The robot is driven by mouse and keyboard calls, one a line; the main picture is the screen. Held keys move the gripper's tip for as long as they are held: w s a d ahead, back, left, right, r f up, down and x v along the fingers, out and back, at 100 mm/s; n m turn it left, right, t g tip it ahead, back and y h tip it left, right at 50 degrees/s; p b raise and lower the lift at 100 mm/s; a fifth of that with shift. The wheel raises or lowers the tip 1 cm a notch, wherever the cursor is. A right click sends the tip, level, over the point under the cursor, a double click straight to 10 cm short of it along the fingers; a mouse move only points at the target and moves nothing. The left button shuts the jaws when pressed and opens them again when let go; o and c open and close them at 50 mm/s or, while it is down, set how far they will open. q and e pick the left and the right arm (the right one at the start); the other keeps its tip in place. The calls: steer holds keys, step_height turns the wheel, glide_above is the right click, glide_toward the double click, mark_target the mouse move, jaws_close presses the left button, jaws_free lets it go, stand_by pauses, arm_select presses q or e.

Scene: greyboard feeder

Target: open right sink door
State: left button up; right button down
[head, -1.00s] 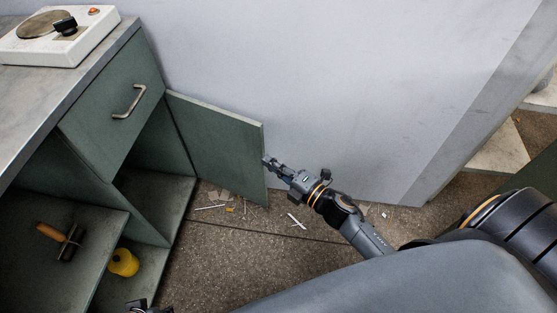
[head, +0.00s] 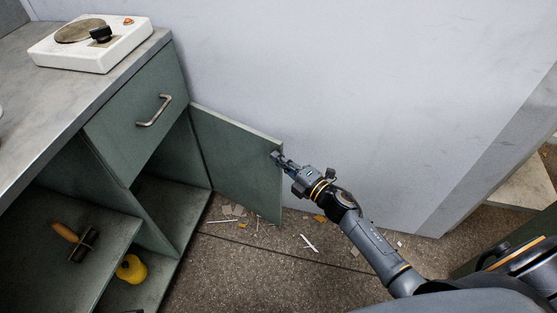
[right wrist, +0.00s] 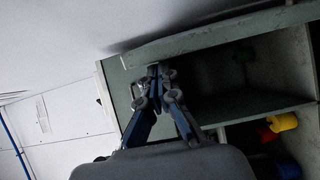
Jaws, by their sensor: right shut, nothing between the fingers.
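The green cabinet door (head: 236,160) stands swung wide open at the right end of the green cabinet (head: 120,135), near the grey wall. My right gripper (head: 276,157) is at the door's free edge, near its top corner, with its fingertips overlapping the inner face in the picture. In the right wrist view the gripper (right wrist: 158,84) is shut and empty, in front of a green panel (right wrist: 122,90). Whether the fingertips touch the door, I cannot tell. The open compartment shows to the right there. My left gripper is not in view.
A white hotplate (head: 92,42) sits on the worktop. A drawer with a metal handle (head: 154,110) is shut above the opening. Paper scraps (head: 309,243) litter the floor.

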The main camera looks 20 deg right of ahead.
arm_select(q)
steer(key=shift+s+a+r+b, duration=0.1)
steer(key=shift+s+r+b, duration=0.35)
steer(key=shift+b, duration=0.8)
arm_select(e)
steer(key=w+d+n+g+y, duration=0.1)
steer(key=w+d, duration=0.3)
steer(key=d, duration=0.1)
steer(key=shift+w+d+y, duration=0.25)
steer(key=shift+w+y, duration=0.05)
steer(key=shift+s+a, duration=0.1)
